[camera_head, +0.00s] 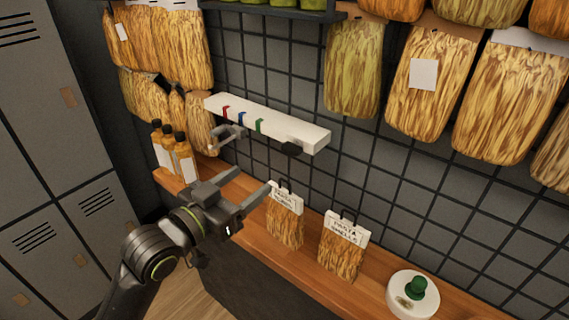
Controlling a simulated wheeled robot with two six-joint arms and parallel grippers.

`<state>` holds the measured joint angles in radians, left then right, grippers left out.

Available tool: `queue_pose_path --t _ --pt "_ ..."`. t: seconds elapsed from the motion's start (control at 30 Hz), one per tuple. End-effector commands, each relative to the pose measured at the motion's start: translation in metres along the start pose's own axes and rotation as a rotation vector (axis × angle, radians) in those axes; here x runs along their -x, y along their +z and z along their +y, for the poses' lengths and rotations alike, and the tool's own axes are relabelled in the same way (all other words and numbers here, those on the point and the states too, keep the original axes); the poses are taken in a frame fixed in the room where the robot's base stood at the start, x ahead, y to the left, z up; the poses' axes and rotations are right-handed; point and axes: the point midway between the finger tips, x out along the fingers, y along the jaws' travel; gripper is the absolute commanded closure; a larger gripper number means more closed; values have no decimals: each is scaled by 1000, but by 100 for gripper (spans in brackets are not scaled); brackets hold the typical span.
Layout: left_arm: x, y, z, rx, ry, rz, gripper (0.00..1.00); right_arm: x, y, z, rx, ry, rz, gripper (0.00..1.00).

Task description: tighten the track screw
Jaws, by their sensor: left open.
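A white track (265,122) is mounted slantwise on the grey tiled wall, with small red, blue and green tabs along it. A dark knob (291,149), which looks like the track screw, sits under its right part. A grey bracket-like piece (228,136) shows below the track's left part. My left gripper (250,180) is open and empty, below the track and left of the knob, apart from it. Its fingers point right toward the wall. My right gripper is out of view.
On the wooden counter (258,237) stand two labelled pasta bags (285,220) (342,252), several bottles (184,158) and a white round container with a green knob (413,294). Large bags (430,80) hang at upper right. Grey lockers (45,150) stand at left.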

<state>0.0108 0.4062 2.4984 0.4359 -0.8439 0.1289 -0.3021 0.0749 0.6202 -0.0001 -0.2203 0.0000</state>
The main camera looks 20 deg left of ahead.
Motion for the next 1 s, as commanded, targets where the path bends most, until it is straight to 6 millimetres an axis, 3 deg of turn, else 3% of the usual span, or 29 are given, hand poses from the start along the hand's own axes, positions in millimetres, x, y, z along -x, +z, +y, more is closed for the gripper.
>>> queue_pose_path --t 0.5,0.57,0.8,1.0 --pt "-36 4 0 -2 -1 4 36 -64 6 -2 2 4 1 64" --pt "-49 -2 0 8 -1 1 36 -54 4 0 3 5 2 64" --pt "-92 -2 1 7 1 0 36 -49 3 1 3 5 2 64" --pt "-115 -1 0 2 -1 -1 36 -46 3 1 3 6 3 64"
